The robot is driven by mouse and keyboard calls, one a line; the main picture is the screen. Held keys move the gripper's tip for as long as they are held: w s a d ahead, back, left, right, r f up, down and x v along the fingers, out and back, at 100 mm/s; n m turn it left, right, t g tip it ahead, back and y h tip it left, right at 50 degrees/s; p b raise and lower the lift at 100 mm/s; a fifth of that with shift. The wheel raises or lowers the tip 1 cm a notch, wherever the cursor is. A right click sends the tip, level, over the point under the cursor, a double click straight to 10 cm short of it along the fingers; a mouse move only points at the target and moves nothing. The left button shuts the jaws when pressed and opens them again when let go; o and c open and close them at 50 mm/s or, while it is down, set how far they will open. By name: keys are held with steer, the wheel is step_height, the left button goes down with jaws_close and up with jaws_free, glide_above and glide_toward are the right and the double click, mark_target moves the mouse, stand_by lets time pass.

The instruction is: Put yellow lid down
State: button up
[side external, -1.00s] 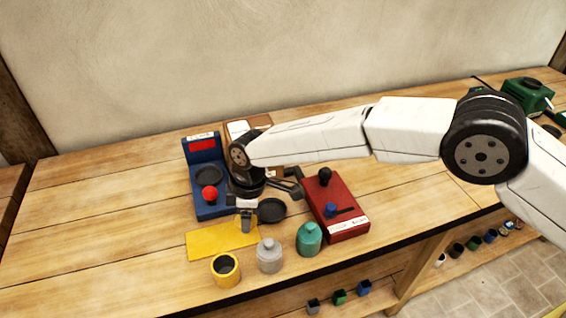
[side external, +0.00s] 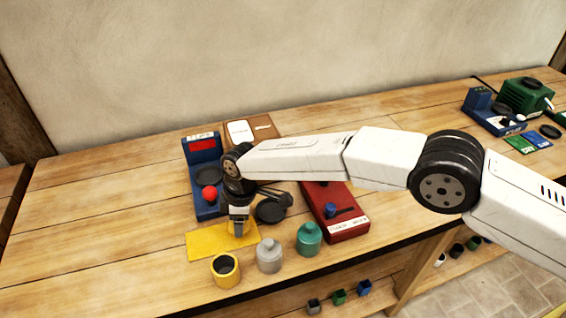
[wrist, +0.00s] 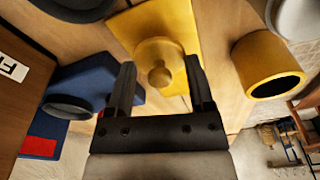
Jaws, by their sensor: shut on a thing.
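The yellow lid (wrist: 160,50) with its round knob shows between the fingers of my gripper (wrist: 160,78) in the wrist view. My gripper (side external: 238,231) is shut on the lid, over the yellow mat (side external: 207,243). In the side view the fingers and mat colour mostly hide the lid. The lid is at or just above the mat; I cannot tell if it touches. The open yellow jar (side external: 225,272) stands in front of the mat, without a lid, and also shows in the wrist view (wrist: 268,65).
A grey jar (side external: 269,257) and a teal jar (side external: 309,240), both lidded, stand right of the yellow jar. A blue device (side external: 207,183) with a red ball is behind the mat. A black round pan-like thing (side external: 270,211) and a red box (side external: 341,222) are to the right.

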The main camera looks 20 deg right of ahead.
mark_target(247, 224)
steer(key=shift+f, duration=1)
steer(key=o, duration=1.2)
steer(key=shift+f, duration=0.15)
step_height(247, 224, up, 12)
steer(key=d, duration=0.1)
steer(key=shift+s+d, duration=0.15)
steer(key=shift+d, duration=0.05)
steer(key=shift+d, duration=0.1)
